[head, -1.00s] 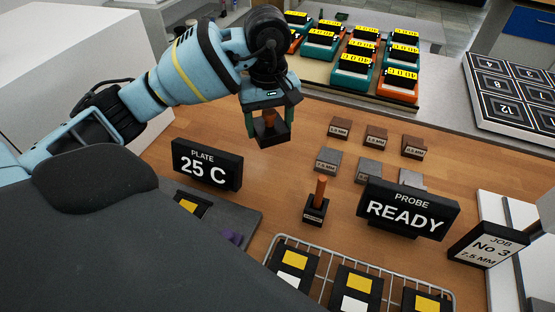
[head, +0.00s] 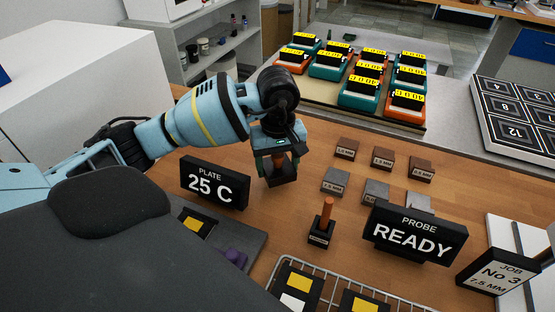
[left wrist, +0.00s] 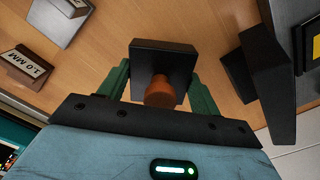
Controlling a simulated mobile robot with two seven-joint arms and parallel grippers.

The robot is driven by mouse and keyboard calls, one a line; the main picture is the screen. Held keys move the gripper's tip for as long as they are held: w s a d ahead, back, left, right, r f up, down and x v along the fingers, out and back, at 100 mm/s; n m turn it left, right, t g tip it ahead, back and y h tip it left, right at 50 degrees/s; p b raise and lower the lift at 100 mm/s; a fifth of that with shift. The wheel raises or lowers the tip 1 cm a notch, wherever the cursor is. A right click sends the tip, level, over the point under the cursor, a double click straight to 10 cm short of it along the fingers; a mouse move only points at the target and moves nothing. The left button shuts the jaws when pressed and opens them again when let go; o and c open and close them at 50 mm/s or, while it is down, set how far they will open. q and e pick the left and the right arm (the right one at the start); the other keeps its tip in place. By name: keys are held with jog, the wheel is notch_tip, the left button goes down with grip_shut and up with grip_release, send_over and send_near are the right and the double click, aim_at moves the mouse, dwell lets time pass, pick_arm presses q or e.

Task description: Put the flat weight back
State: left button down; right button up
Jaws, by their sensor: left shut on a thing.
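My left gripper (head: 277,158) is shut on the orange-brown handle of a flat weight with a dark square base (head: 283,178). The left wrist view shows that dark base (left wrist: 165,58) beyond the handle (left wrist: 160,92), between the green fingers. The weight hangs upright over the wooden table (head: 300,200), behind the PLATE 25 C sign (head: 214,184); I cannot tell how far its base is above the wood. A second handled dark weight (head: 321,230) stands on the table nearer me. My right gripper is not in view.
Small labelled blocks, brown (head: 383,158) and grey (head: 375,192), stand right of the held weight. A PROBE READY sign (head: 418,233), a wire rack (head: 330,268) and a dark grey plate (head: 255,243) are nearer. Orange and teal devices (head: 358,93) stand behind.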

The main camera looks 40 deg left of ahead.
aim_at(278, 175)
pick_arm(q)
jog(key=shift+f, duration=1.6)
jog(key=shift+f, duration=0.2)
jog(key=shift+c, duration=1.5)
grip_release()
notch_tip(278, 175, up, 12)
jog(key=shift+r, duration=0.1)
